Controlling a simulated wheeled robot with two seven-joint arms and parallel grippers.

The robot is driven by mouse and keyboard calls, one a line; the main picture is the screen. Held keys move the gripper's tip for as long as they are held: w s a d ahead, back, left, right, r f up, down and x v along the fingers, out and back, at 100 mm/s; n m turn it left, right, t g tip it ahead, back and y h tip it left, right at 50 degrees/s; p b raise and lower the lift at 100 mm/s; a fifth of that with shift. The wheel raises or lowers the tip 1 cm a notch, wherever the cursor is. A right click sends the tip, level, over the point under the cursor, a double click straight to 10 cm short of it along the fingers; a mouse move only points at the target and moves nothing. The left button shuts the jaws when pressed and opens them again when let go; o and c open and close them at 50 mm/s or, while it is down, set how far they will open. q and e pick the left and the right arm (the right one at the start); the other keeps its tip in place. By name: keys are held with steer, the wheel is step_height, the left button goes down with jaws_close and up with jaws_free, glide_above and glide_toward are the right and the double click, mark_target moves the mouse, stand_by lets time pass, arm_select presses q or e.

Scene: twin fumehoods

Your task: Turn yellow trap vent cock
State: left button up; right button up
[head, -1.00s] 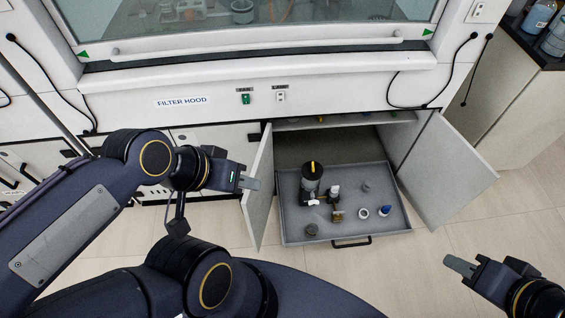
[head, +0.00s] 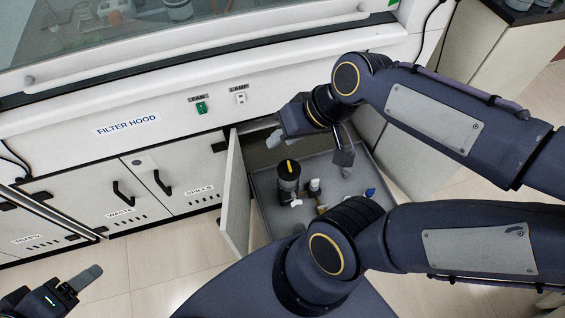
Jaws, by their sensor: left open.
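The yellow cock (head: 289,165) is a small yellow bar on top of a dark cylindrical trap (head: 287,185). The trap stands upright in the pulled-out grey drawer (head: 262,185) under the hood. My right gripper (head: 276,136) is above the back of the drawer, just behind and left of the yellow bar in the picture, apart from it. Its finger gap is not clear. My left gripper (head: 82,284) is open and empty at the lower left, over the floor and far from the drawer. My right arm hides the drawer's right and front parts.
An open cabinet door (head: 236,200) stands along the drawer's left side. A white-capped bottle (head: 314,186) and a blue-topped item (head: 370,192) are also in the drawer. The hood front (head: 160,140) rises behind.

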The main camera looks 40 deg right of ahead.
steer(key=w+d+f+m+g+h+b, duration=0.1)
steer(key=w+d+f+b, duration=0.25)
steer(key=f+b, duration=0.4)
steer(key=w+d+f+g+b, duration=0.1)
steer(key=w+d+f+b, duration=0.3)
steer(key=f, duration=0.7)
steer(key=m+g+h+b, duration=0.1)
steer(key=g+h+b, duration=0.2)
steer(key=b, duration=0.8)
glide_above(289, 165)
step_height(289, 165, down, 22)
steer(key=shift+d+f, duration=0.1)
steer(key=shift+f, duration=0.25)
step_height(289, 165, down, 7)
steer(key=b, duration=0.3)
steer(key=shift+f, duration=0.1)
arm_select(q)
step_height(289, 165, down, 29)
steer(key=shift+s, duration=0.15)
arm_select(e)
jaws_close()
